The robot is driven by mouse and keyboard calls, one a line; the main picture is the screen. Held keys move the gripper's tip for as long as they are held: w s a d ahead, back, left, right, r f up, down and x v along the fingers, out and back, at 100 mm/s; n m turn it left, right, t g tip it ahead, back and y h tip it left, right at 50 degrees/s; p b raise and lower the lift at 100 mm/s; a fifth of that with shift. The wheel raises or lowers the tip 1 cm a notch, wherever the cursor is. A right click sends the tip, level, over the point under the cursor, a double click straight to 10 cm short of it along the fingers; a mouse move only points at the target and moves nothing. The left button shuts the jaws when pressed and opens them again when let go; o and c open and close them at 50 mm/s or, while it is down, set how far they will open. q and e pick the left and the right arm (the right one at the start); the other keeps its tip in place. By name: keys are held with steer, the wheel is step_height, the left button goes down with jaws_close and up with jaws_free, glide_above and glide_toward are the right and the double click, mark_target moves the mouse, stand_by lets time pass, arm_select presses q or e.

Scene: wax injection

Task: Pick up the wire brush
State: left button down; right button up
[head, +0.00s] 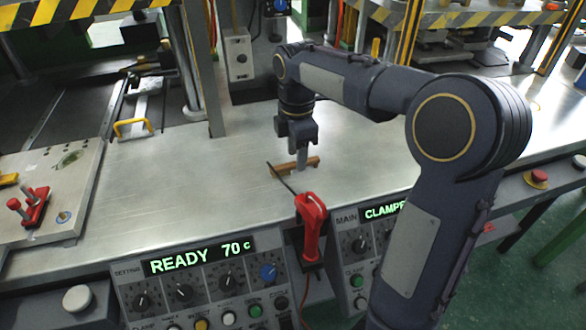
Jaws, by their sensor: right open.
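The wire brush (283,170), a small brown wooden bar, lies on the grey metal worktop (215,180) in the middle of the head view. My right gripper (302,160) points down right at the brush, with its fingers in front of the brush's middle. The fingers are open. Whether they touch the brush cannot be told. The fingers hide part of the brush, and its bristles cannot be made out. My left gripper is out of view.
A red-handled tool (310,225) with a thin dark rod stands at the worktop's front edge, close to the brush. Control panels (205,285) line the front. A mould plate (50,190) with red clamps lies at left. Machine posts (200,70) rise behind. The worktop left of the brush is clear.

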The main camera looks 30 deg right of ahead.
step_height(320, 180, down, 2)
steer(key=shift+f, duration=0.2)
jaws_close()
steer(key=shift+r, duration=0.1)
step_height(320, 180, up, 10)
steer(key=p, duration=0.2)
stand_by(0.4)
